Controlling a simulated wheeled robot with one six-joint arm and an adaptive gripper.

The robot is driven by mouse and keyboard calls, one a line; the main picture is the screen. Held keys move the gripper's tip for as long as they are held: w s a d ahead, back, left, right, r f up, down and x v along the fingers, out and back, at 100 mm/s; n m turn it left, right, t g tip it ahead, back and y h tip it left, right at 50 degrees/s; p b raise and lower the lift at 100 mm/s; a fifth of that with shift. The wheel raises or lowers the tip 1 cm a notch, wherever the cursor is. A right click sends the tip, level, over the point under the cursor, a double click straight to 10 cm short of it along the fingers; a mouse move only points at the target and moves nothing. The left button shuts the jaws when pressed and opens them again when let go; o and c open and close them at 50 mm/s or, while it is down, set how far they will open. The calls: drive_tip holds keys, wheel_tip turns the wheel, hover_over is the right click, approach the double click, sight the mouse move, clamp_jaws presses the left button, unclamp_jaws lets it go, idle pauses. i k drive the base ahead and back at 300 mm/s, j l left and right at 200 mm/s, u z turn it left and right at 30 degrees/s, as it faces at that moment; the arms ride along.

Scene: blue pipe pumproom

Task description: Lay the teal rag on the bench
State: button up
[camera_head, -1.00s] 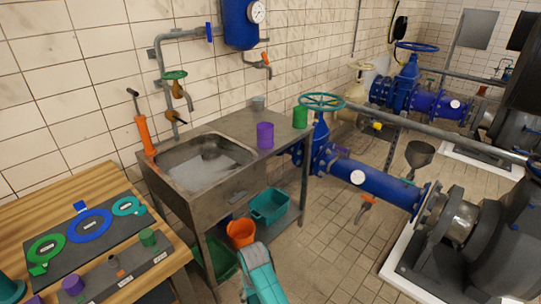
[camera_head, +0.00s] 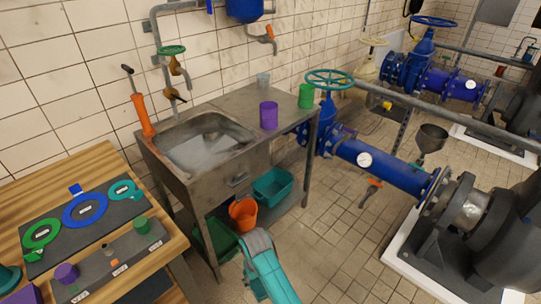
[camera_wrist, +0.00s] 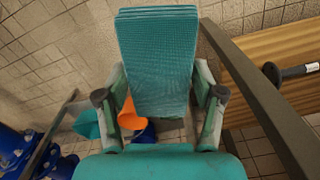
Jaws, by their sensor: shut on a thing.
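The teal rag (camera_wrist: 157,60) is a folded, layered block with a woven texture in the wrist view. My gripper (camera_wrist: 163,105) is shut on it, with a finger at each side of its lower part. The rag is in the air, apart from any surface. In the head view my arm shows at the bottom middle, but the fingers and the rag cannot be made out. The wooden bench (camera_head: 45,188) stands at the lower left of the head view; its wooden top also shows at the right in the wrist view (camera_wrist: 262,52).
A dark board (camera_head: 110,218) with coloured rings and a grey block with pegs (camera_head: 120,262) cover much of the bench. A steel sink table (camera_head: 242,103) holds purple (camera_head: 268,116) and green (camera_head: 306,96) cups. An orange bucket (camera_head: 243,213) and teal crate (camera_head: 272,187) sit below.

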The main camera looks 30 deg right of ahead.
sight(283, 113)
drive_tip(key=i+l+u, duration=0.1)
drive_tip(key=l, duration=0.25)
drive_tip(key=i+l+u, duration=0.1)
drive_tip(key=i+l, duration=0.3)
drive_tip(key=l, duration=0.35)
drive_tip(key=i+l+u, duration=0.15)
drive_tip(key=l, duration=0.2)
